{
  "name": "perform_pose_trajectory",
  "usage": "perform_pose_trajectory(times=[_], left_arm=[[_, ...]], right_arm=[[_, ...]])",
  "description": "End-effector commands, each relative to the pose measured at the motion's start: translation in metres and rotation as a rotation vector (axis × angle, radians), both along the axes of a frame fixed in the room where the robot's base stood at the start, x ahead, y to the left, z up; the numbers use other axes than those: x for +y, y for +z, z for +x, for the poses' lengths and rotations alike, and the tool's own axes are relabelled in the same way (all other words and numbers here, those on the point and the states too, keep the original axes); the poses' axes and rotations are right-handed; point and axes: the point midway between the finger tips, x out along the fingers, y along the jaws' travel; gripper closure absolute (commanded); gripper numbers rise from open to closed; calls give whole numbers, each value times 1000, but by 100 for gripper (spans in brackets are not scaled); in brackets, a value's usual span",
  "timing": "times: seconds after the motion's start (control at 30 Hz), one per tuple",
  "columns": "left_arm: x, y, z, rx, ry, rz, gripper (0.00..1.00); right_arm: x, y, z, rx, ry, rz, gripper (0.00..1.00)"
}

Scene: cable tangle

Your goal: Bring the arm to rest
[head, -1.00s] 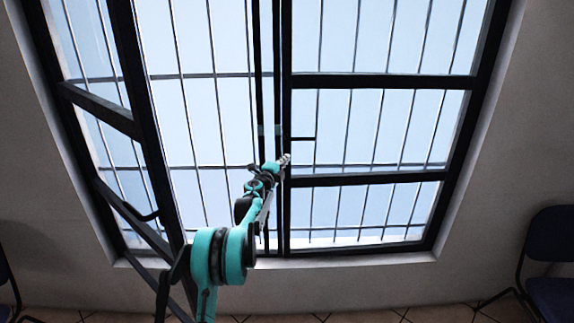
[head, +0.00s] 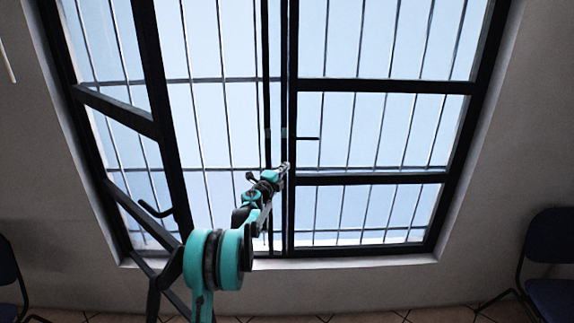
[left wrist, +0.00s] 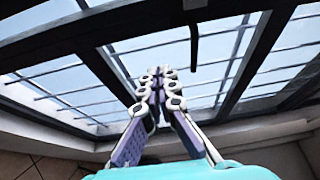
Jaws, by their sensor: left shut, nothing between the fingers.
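My left arm, teal and black, reaches up from the bottom of the head view. My left gripper (head: 284,168) is at its far end, small in the picture, in front of the window's dark middle bars. In the left wrist view the left gripper (left wrist: 160,72) shows larger, with its two fingers together at the tips and nothing between them. Nothing is seen touching the gripper. My right gripper is in neither view.
A large barred window (head: 370,86) with a black frame fills most of the head view. A dark chair (head: 552,262) stands at the right edge, and part of another chair (head: 8,270) shows at the left edge. Tiled floor lies along the bottom.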

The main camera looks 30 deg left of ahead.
Motion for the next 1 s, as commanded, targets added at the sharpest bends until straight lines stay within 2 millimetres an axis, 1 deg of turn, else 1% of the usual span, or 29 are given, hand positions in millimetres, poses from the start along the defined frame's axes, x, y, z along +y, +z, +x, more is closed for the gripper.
perform_pose_trajectory(times=[0.03, 0.1, 0.2, 0.3, 0.43, 0.67, 0.77, 0.87, 0.9, 0.97, 1.0], left_arm=[[2, 2, -11, 0, -1, 0, 100], [4, 2, -26, 0, -2, 0, 100], [8, 1, -44, 0, -1, 0, 100], [11, 0, -57, 0, -3, 0, 100], [12, 0, -67, 0, -3, 0, 100], [11, 1, -69, -2, -2, -4, 100], [2, 19, -71, -25, 18, -38, 100], [-18, 54, -80, -72, 65, -126, 100], [-28, 70, -86, -93, 92, -177, 100], [-44, 92, -100, -120, 138, -267, 100], [-56, 103, -111, -133, 170, -332, 100]], right_arm=[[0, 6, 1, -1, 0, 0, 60], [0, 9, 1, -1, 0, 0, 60], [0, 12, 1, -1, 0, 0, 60], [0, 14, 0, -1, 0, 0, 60], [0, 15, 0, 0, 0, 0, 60], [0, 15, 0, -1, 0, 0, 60], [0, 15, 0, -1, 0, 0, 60], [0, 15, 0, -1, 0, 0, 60], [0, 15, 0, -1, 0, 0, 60], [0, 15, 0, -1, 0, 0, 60], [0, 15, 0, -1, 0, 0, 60]])
